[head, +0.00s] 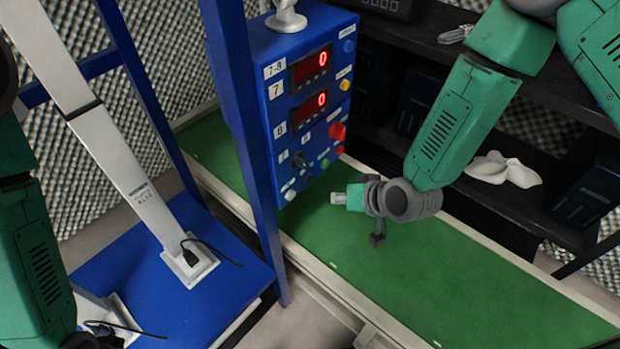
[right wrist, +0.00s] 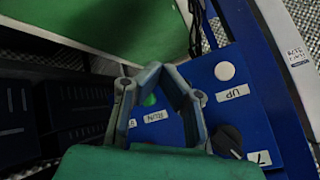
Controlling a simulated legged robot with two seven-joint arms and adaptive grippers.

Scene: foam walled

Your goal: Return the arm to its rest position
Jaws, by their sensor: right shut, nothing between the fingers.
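My right arm (head: 445,130), green with a grey wrist, comes in from the upper right of the head view. Its gripper (head: 338,198) is small there, above the green belt and just right of the control panel's lower edge. In the right wrist view the gripper (right wrist: 152,72) has its fingertips together with nothing held. Behind the fingers are a green button (right wrist: 150,100) and a RUN label; touching cannot be confirmed. My left arm (head: 40,255) shows at the left edge of the head view; its gripper is out of frame.
The blue control panel (head: 264,100) has two red displays, several buttons and a dark knob. A blue post (head: 240,130) stands beside it. The green belt (head: 410,270) is clear. Dark shelves (head: 400,50) stand behind my right arm, with a white crumpled item (head: 505,170).

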